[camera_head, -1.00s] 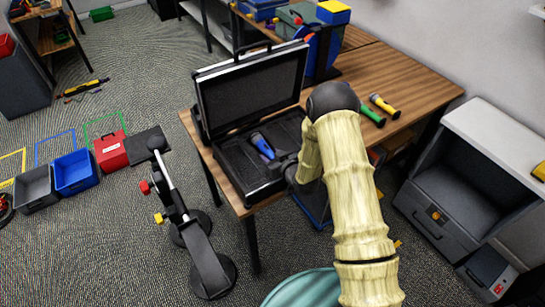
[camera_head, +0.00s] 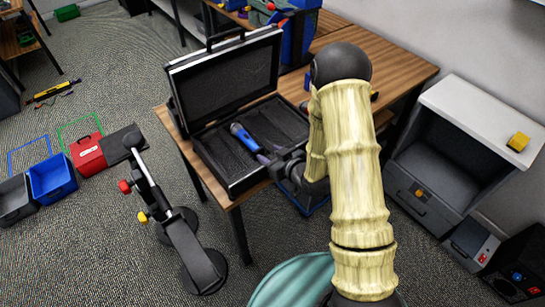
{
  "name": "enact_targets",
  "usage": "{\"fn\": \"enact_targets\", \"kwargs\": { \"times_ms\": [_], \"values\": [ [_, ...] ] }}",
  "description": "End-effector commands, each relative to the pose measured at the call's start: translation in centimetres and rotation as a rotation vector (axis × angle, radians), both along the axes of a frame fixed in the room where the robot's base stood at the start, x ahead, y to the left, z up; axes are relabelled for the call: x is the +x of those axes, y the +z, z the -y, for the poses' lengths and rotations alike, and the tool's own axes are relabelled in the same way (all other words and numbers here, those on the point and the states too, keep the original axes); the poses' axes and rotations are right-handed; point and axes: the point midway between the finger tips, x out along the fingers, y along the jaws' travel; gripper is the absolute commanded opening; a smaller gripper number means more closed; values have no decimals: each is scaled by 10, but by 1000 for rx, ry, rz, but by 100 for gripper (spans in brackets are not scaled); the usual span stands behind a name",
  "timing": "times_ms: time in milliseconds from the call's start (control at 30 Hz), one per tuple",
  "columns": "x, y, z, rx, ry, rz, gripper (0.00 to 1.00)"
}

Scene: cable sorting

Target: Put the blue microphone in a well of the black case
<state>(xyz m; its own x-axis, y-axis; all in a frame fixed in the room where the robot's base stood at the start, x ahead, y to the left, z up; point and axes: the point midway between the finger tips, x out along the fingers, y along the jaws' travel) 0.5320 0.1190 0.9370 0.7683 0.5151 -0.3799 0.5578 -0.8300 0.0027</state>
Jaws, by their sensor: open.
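The black case (camera_head: 196,112) stands open on the wooden table, its lid (camera_head: 225,80) raised at the back. The blue microphone (camera_head: 245,138) lies inside the lower half, tilted across the picture with its head toward the upper left. I cannot tell whether it sits fully down in a well. My gripper (camera_head: 270,161) is open at the lower right end of the microphone, over the case's right front part. The fingertips are small and dark, so I cannot tell whether they touch it. My arm hides part of the table to the right.
The wooden table (camera_head: 405,72) has bare room at the right. A black stand with red and yellow knobs (camera_head: 170,220) is on the floor left of the table. A red box (camera_head: 87,153) and blue bin (camera_head: 52,180) lie farther left. A white-topped cabinet (camera_head: 470,115) stands right.

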Motion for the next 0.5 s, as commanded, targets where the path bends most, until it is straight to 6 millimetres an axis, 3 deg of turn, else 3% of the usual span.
{"fn": "enact_targets", "kwargs": {
  "times_ms": [500],
  "values": [
    [-5,3,3,0,1,0,47]
  ]
}}
